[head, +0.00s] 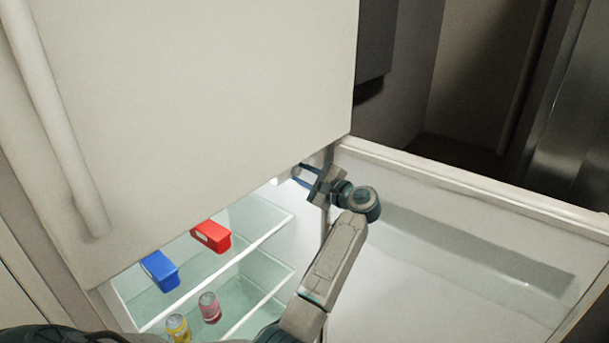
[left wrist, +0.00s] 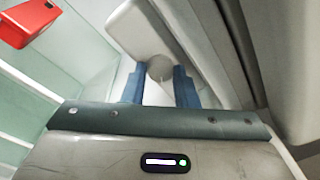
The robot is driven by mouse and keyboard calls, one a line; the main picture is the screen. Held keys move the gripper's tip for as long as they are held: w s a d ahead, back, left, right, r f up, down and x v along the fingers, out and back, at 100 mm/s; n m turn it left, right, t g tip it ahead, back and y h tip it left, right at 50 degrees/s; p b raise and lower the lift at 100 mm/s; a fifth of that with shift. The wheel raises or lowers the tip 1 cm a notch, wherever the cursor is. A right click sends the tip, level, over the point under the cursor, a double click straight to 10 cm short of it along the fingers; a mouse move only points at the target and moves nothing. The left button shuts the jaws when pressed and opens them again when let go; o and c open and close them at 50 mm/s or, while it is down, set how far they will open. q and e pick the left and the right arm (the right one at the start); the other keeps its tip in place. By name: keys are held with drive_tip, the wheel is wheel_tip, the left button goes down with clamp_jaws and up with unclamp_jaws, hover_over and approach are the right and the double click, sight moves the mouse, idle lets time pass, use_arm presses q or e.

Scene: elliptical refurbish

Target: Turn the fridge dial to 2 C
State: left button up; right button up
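The fridge dial (left wrist: 160,68) is a small round grey knob on a pale housing (left wrist: 135,28) inside the fridge, in the left wrist view. In the head view my left gripper (head: 302,176) is just below the lower edge of the upper door, near the top of the fridge inside. Dial markings cannot be read. My right gripper is not in view.
A closed upper door (head: 200,110) covers much of the view. The open lower door (head: 460,260) spreads to the right. Glass shelves hold a red container (head: 212,236), a blue container (head: 160,270), a pink can (head: 210,307) and a yellow can (head: 178,327).

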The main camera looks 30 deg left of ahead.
use_arm(q)
drive_tip(key=shift+c, duration=0.6)
drive_tip(key=shift+f, duration=0.1)
drive_tip(key=shift+f+m+b, duration=0.1)
drive_tip(key=shift+m+b, duration=0.8)
drive_tip(key=shift+b, duration=0.2)
drive_tip(key=shift+m+b, duration=1)
drive_tip(key=shift+m, duration=0.2)
drive_tip(key=m+b, duration=0.1)
drive_tip(key=m, duration=0.1)
drive_tip(key=shift+m+g+h, duration=0.3)
drive_tip(key=shift+h, duration=0.1)
drive_tip(key=shift+r+m+b, duration=0.2)
drive_tip(key=shift+m+b, duration=0.15)
drive_tip(key=shift+m, duration=1.85)
drive_tip(key=shift+g, duration=0.3)
